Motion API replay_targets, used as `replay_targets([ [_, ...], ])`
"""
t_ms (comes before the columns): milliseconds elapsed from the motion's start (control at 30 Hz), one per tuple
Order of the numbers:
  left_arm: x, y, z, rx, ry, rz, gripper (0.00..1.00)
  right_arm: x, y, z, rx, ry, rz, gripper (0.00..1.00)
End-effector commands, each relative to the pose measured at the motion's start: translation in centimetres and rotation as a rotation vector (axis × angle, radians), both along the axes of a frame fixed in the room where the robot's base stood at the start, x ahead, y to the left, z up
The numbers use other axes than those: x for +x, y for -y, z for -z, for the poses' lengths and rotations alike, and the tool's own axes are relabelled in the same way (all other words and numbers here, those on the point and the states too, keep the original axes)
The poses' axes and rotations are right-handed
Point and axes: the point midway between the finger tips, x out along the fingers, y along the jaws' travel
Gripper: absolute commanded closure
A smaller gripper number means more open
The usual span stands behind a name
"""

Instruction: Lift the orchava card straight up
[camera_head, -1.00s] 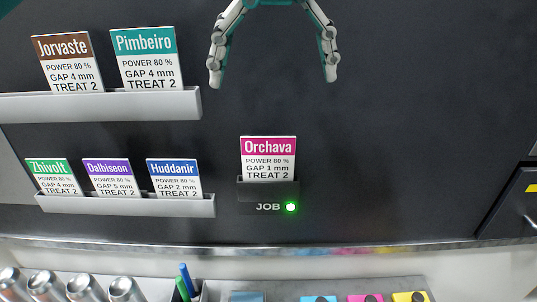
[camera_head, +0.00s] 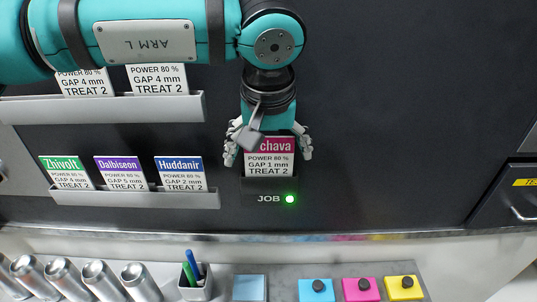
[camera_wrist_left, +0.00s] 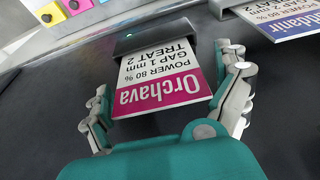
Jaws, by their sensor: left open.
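The Orchava card (camera_head: 269,162), white with a magenta header, stands in the small dark JOB holder (camera_head: 269,184) on the black panel. A green light (camera_head: 290,199) glows beside the JOB label. My left gripper (camera_head: 268,156) is open over the card's upper part, one finger on each side of it, and hides part of the header. In the left wrist view the card (camera_wrist_left: 160,80) appears upside down between the two open fingers (camera_wrist_left: 168,95), with gaps at both sides. The holder (camera_wrist_left: 155,35) shows at the card's far end. My right gripper is not in view.
The Zhivolt, Dalbiseon and Huddanir (camera_head: 181,174) cards stand in the lower rack (camera_head: 135,199) to the left. Two cards sit in the upper rack (camera_head: 100,108), partly behind my left arm. Cans, a pen cup (camera_head: 195,281) and coloured blocks line the bottom.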

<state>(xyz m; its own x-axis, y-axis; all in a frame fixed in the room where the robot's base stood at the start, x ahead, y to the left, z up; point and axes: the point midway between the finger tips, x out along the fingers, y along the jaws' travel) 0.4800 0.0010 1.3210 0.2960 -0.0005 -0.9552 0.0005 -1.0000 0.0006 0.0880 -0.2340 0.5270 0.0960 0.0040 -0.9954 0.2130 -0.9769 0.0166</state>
Motion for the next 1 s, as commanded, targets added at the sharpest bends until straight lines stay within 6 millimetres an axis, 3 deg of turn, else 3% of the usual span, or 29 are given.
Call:
replay_targets([
  [300,0.2,0.03,0.87,0.0,-0.001,0.001,0.0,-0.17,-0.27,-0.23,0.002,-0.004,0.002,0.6],
  [667,0.2,0.04,0.84,0.0,-0.001,0.0,0.44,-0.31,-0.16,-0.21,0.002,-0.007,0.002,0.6],
  [1000,0.19,0.05,0.87,-0.001,-0.001,0.001,0.48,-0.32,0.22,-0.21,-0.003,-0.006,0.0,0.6],
])
